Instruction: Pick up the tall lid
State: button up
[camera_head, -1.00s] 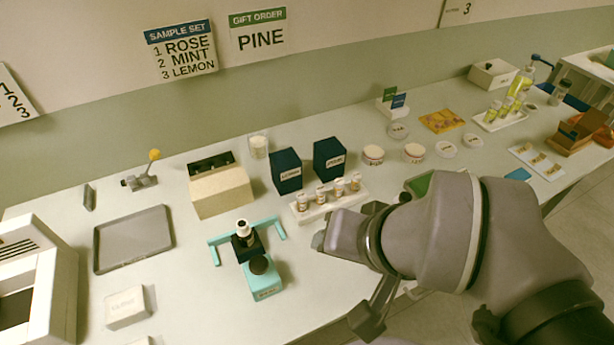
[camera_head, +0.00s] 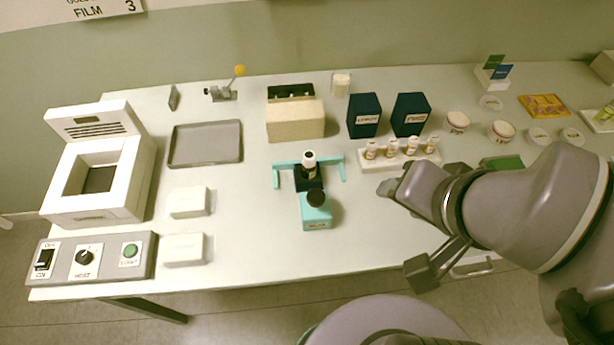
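No piece is clearly recognisable as the tall lid. A teal stand (camera_head: 316,214) in mid-table carries a dark block with a white-topped piece (camera_head: 309,160) and a round black knob (camera_head: 316,197). A white rack (camera_head: 374,164) behind and right of it holds several small labelled bottles (camera_head: 391,146). Flat pale discs (camera_head: 538,136), possibly lids, lie at the right. My gripper (camera_head: 390,193) is over the table, right of the teal stand and in front of the rack. Its fingers are mostly hidden by its own body, so its opening and contents cannot be told.
Two dark boxes (camera_head: 364,117) and a beige box (camera_head: 295,122) stand behind. A grey tray (camera_head: 206,144), two small white boxes (camera_head: 187,202), a white machine (camera_head: 97,165) and a control panel (camera_head: 93,259) are left. The front middle of the table is clear.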

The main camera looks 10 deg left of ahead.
aim_at(412, 110)
jog(key=i+l, duration=0.1)
jog(key=l, duration=0.3)
jog(key=i+l, duration=0.1)
jog(key=l, duration=0.3)
jog(key=i+l, duration=0.1)
jog(key=l, duration=0.35)
jog(key=i+l, duration=0.1)
jog(key=l, duration=0.3)
